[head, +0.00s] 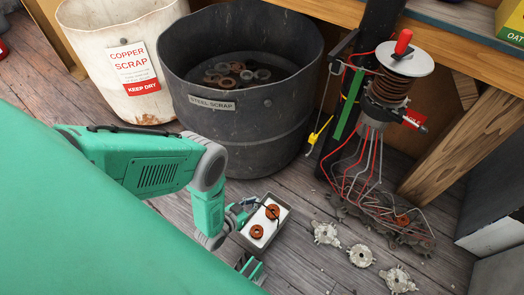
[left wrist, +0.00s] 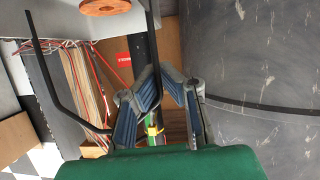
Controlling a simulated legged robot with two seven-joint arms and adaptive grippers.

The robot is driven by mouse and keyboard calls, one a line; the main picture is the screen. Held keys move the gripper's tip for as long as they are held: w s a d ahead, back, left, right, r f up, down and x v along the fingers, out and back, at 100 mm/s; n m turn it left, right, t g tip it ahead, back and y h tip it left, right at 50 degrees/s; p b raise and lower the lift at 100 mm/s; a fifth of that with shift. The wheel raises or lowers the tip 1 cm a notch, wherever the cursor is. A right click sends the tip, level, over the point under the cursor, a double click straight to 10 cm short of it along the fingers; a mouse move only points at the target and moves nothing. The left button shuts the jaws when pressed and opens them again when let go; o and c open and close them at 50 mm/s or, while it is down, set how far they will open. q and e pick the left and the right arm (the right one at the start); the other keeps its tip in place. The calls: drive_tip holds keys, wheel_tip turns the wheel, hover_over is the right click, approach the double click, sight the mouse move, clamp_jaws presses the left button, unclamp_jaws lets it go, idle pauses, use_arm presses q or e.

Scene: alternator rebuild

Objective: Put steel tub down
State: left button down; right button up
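The steel tub looks to be the small grey open tub (head: 282,232) with a pale inside and a thin black wire handle. Copper-coloured rings (head: 257,232) lie in it. In the left wrist view its black wire handle (left wrist: 52,92) runs down to the fingers, and a ring (left wrist: 105,6) shows at the top edge. My left gripper (head: 240,210) is at the tub's left side. In the left wrist view its fingers (left wrist: 157,75) close in around the wire. I cannot tell whether the tub's bottom touches the floor.
A large dark bin labelled "STEEL SCRAP" (head: 190,110) stands just behind the tub, with a white copper scrap bin (head: 85,20) to its left. Several pale metal parts (head: 361,256) lie on the plank floor to the right. A wired coil stand (head: 385,100) stands beyond.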

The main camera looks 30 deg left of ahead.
sight(254, 214)
use_arm(q)
wheel_tip(254, 214, down, 4)
drive_tip(key=shift+d+b, duration=0.15)
drive_tip(key=shift+b, duration=0.85)
drive_tip(key=shift+f, duration=0.45)
drive_tip(key=f+b, duration=0.2)
drive_tip(key=f, duration=0.1)
drive_tip(key=shift+a+f+b, duration=0.1)
drive_tip(key=shift+a+b, duration=0.1)
drive_tip(key=shift+b, duration=0.1)
drive_tip(key=shift+d, duration=0.1)
use_arm(e)
wheel_tip(254, 214, down, 5)
drive_tip(key=shift+d+f, duration=0.15)
use_arm(q)
drive_tip(key=c, duration=1.7)
unclamp_jaws()
